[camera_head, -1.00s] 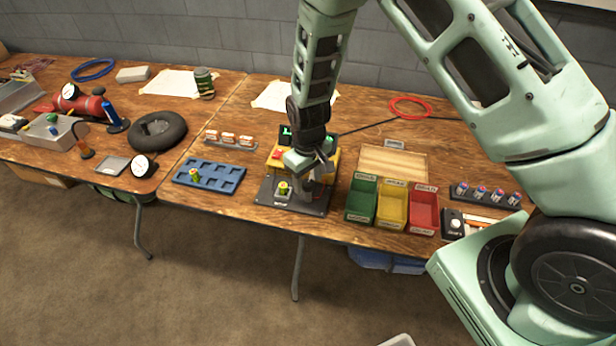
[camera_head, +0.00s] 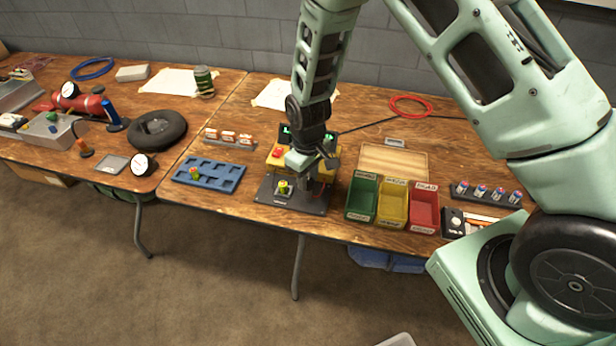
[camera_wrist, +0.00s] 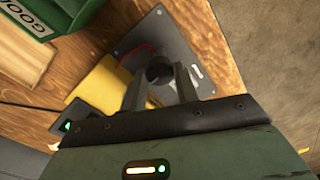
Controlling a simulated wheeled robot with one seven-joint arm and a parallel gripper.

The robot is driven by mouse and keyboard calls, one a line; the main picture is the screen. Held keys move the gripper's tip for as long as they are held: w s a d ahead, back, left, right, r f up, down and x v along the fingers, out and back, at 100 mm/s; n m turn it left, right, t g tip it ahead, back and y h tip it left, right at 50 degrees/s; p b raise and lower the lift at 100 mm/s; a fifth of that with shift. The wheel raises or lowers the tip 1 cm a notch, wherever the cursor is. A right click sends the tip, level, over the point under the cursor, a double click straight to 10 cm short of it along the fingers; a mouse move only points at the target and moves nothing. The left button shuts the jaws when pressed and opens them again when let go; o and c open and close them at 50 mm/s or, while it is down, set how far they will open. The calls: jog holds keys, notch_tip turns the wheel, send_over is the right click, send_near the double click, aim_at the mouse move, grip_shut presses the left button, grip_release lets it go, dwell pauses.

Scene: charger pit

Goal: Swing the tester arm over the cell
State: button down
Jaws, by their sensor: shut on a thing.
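The tester has a yellow body (camera_head: 277,160) with a green-lit display and a dark base plate (camera_head: 312,207). A yellow-green cell (camera_head: 283,187) stands upright in the holder at the front of the plate. My gripper (camera_head: 311,186) is just right of the cell, low over the plate. In the wrist view, my gripper (camera_wrist: 158,84) is shut on a dark round knob (camera_wrist: 158,70), which looks like the end of the tester arm. The rest of that arm is mostly hidden by my gripper. The cell is not visible in the wrist view.
A blue tray (camera_head: 232,178) with a cell in it lies to the left. Green (camera_head: 362,196), yellow (camera_head: 393,203) and red (camera_head: 425,208) bins stand close on the right. A rack of orange-white items (camera_head: 229,138) is behind the tray.

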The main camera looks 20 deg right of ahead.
aim_at(308, 182)
jog(key=n, duration=1.2)
jog(key=shift+r+p, duration=0.1)
jog(key=shift+p, duration=0.2)
jog(key=n+p, duration=0.1)
jog(key=n, duration=0.2)
jog(key=shift+n, duration=0.7)
jog(key=c, duration=1.1)
grip_release()
jog(key=shift+s, duration=0.1)
jog(key=shift+o, duration=0.2)
notch_tip(308, 182, up, 17)
jog(key=shift+r, duration=0.15)
